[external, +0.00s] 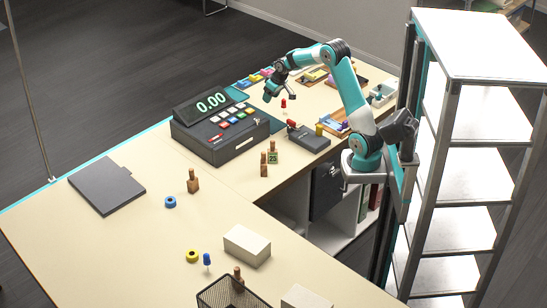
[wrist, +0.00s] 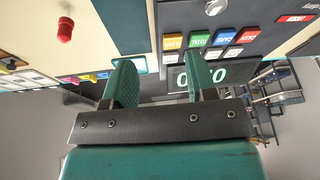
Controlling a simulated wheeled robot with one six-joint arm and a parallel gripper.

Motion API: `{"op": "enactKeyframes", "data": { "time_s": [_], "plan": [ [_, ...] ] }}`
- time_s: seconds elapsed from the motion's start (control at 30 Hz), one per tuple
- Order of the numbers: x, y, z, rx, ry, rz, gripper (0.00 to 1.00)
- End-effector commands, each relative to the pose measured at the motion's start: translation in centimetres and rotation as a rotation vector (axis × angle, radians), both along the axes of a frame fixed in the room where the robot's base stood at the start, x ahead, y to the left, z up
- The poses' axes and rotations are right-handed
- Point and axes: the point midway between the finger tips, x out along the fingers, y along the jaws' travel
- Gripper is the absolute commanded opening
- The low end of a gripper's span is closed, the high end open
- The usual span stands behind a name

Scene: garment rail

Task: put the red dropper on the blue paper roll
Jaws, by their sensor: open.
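The red dropper (external: 284,103) stands upright on the counter beside the cash register, in the external view. It also shows at the upper left of the wrist view (wrist: 66,28). The blue paper roll (external: 170,201) lies on the front part of the counter, left of the middle, and is outside the wrist view. My gripper (external: 268,97) is in the air near the register, to the left of the dropper. In the wrist view its two green fingers (wrist: 161,78) are apart with nothing between them.
The cash register (external: 220,135) stands close to my gripper. A dark card terminal (external: 308,137) and wooden stamps (external: 264,168) are nearby. A yellow roll (external: 192,256), a blue dropper (external: 207,260) and a white box (external: 247,245) stand in front. The counter around the blue roll is mostly clear.

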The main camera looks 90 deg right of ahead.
Motion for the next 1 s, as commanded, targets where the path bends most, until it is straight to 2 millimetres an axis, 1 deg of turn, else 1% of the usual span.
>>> {"op": "enactKeyframes", "data": {
  "time_s": [0.03, 0.07, 0.1, 0.17, 0.2, 0.23, 0.27, 0.3, 0.37, 0.4, 0.47, 0.5, 0.6, 0.67, 0.7, 0.8, 1.0],
  "plan": [
    [2.2, 5.4, 1.3, 0.017, -0.004, 0.104, 0.52],
    [3.0, 8.5, 1.8, 0.031, -0.004, 0.163, 0.52],
    [3.8, 12.7, 2.6, 0.049, -0.003, 0.242, 0.52],
    [4.1, 19.1, 3.5, 0.077, 0.002, 0.364, 0.52],
    [3.8, 23.4, 4.1, 0.095, 0.008, 0.448, 0.52],
    [3.3, 26.5, 4.4, 0.109, 0.012, 0.511, 0.52],
    [2.4, 29.7, 4.7, 0.123, 0.018, 0.577, 0.52],
    [1.0, 33.7, 5.1, 0.142, 0.028, 0.666, 0.52],
    [-2.0, 39.1, 5.5, 0.169, 0.047, 0.797, 0.52],
    [-4.3, 42.2, 5.6, 0.185, 0.062, 0.882, 0.52],
    [-7.9, 45.9, 5.7, 0.206, 0.083, 0.999, 0.52],
    [-10.3, 47.7, 5.6, 0.22, 0.097, 1.067, 0.52],
    [-15.0, 50.5, 5.4, 0.241, 0.128, 1.198, 0.52],
    [-16.9, 51.3, 5.2, 0.249, 0.142, 1.249, 0.52],
    [-17.8, 51.6, 5.1, 0.253, 0.15, 1.272, 0.58],
    [-18.8, 51.9, 5.0, 0.258, 0.158, 1.295, 0.58],
    [-18.8, 51.9, 5.0, 0.258, 0.158, 1.295, 0.58]
  ]
}}
